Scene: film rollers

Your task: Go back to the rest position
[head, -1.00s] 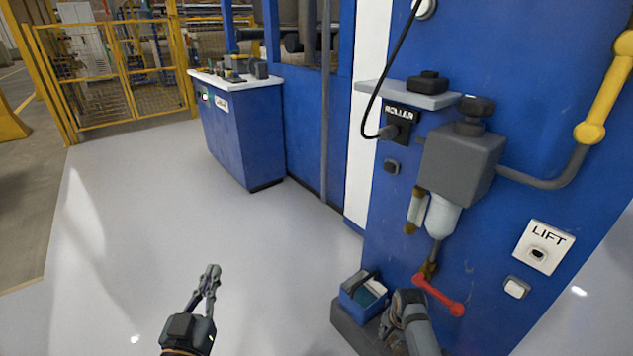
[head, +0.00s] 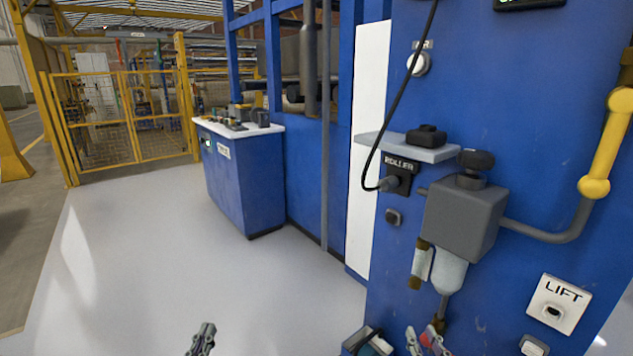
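My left gripper (head: 202,338) shows at the bottom edge, left of the middle, over the bare floor. Only its finger ends are in view, close together, and nothing is seen in them. My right gripper (head: 425,342) is at the bottom edge, in front of the blue machine panel (head: 480,90). Its two fingertips are apart, with a bit of red showing between or behind them. The rest of both arms is out of the picture.
A grey filter unit (head: 462,217) with a clear bowl hangs on the panel above my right gripper. A blue box (head: 358,340) is just left of that gripper. A blue cabinet (head: 238,180) stands further back. The floor (head: 130,270) at left is clear.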

